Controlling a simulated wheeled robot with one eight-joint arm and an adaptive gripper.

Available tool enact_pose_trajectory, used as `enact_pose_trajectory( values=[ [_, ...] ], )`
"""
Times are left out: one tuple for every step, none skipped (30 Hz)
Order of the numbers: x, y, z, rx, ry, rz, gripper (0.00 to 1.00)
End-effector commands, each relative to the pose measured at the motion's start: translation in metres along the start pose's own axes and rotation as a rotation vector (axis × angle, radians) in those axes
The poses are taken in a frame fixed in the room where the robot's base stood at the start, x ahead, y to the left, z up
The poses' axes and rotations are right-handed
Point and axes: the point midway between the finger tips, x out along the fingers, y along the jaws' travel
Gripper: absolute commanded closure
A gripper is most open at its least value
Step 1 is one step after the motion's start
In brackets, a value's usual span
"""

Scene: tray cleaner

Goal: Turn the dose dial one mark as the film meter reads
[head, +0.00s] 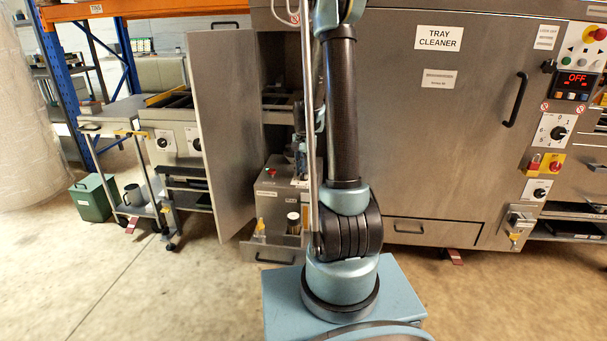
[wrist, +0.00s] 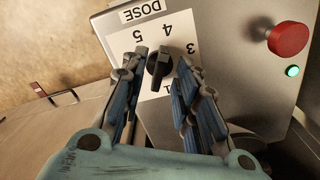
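The dose dial (wrist: 158,64) is a black knob on a white plate marked DOSE, with the numbers 5, 4 and 3 showing upside down. Part of its scale is hidden by my fingers. My gripper (wrist: 162,70) is open, with one finger on each side of the knob. The knob is between the fingertips; whether they touch it I cannot tell. Which mark it points to is unclear. I cannot make out a film meter reading.
The open cabinet door (head: 222,125) stands left of my arm. The tray cleaner (head: 440,130) is at right, its display (head: 577,79) reading OFF. Floor at left front is clear.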

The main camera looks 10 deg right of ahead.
Motion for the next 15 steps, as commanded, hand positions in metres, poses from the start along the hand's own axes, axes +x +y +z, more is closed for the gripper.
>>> enact_pose_trajectory(
  values=[
    [0.0037, 0.0, 0.0, 0.0, 0.0, 0.0, 0.72],
    [0.0054, 0.0002, 0.0001, 0.0, 0.0, 0.0, 0.72],
    [0.0073, 0.0003, 0.0002, 0.0, 0.0, 0.0, 0.72],
    [0.0084, 0.0003, 0.0002, 0.0, 0.0, 0.0, 0.72],
    [0.0092, 0.0002, 0.0002, 0.0, 0.0, 0.0, 0.72],
    [0.0099, 0.0002, 0.0001, 0.0, 0.0, 0.0, 0.72],
    [0.0103, 0.0002, 0.0001, 0.0, 0.0, 0.0, 0.72],
    [0.0105, 0.0002, 0.0001, 0.0, 0.0, 0.0, 0.72],
    [0.0106, 0.0002, 0.0001, 0.0, 0.0, 0.0, 0.72],
    [0.0106, 0.0002, 0.0001, 0.0, 0.0, 0.0, 0.72],
    [0.0106, 0.0002, 0.0001, 0.0, 0.0, 0.0, 0.72],
    [0.0106, 0.0002, 0.0001, 0.0, 0.0, 0.0, 0.72],
    [0.0105, 0.0003, 0.0001, 0.0, 0.0, 0.0, 0.72],
    [0.0105, 0.0003, 0.0001, 0.0, 0.0, 0.0, 0.72],
    [0.0105, 0.0003, 0.0002, 0.0, 0.0, 0.0, 0.78]
  ],
)
